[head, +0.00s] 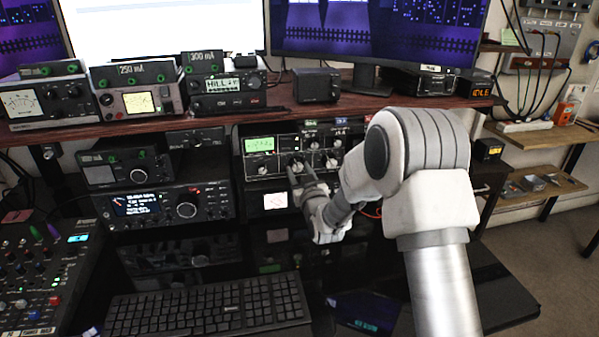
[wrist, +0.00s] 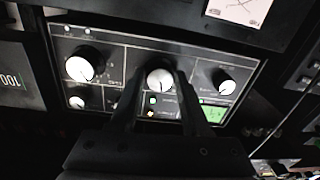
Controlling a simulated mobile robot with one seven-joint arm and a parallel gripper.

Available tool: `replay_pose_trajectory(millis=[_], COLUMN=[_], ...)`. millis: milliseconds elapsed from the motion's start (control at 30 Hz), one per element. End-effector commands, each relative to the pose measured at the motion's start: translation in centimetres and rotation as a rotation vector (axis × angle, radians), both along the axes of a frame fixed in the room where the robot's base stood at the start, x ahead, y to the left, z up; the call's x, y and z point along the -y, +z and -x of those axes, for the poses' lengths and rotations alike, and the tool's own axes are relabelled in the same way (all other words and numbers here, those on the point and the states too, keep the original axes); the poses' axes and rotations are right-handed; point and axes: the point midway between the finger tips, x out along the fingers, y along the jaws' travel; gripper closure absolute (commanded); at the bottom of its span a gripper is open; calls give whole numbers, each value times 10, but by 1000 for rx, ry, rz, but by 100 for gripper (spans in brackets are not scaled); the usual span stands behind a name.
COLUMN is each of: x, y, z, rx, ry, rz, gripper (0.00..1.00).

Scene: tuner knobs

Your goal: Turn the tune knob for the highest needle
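The tuner panel (head: 282,148) is a black unit with several white-marked knobs and a lit green meter (head: 260,144), under the shelf. It appears upside down in the wrist view, with the green meter (wrist: 213,115) at the lower right. My gripper (head: 298,176) is at the panel's lower middle knob. In the wrist view my gripper's fingers (wrist: 160,86) stand on both sides of that middle knob (wrist: 160,77). I cannot tell whether they press on it. Other knobs sit to its left (wrist: 80,68) and right (wrist: 223,82). The needle and knob labels are too small to read.
A wooden shelf (head: 230,112) with several radio units runs just above the panel. A box with a white meter (head: 275,200) sits below the panel. A keyboard (head: 205,306) lies on the dark desk, with a mixer (head: 40,270) at left.

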Motion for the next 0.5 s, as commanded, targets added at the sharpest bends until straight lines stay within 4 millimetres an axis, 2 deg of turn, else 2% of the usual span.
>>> replay_pose_trajectory(millis=[33, 233, 500], x=[0, 0, 0], y=[0, 0, -3], z=[0, 0, 0], rx=[0, 0, 13], ry=[0, 0, 1], rz=[0, 0, 41], gripper=[64, 100, 100])
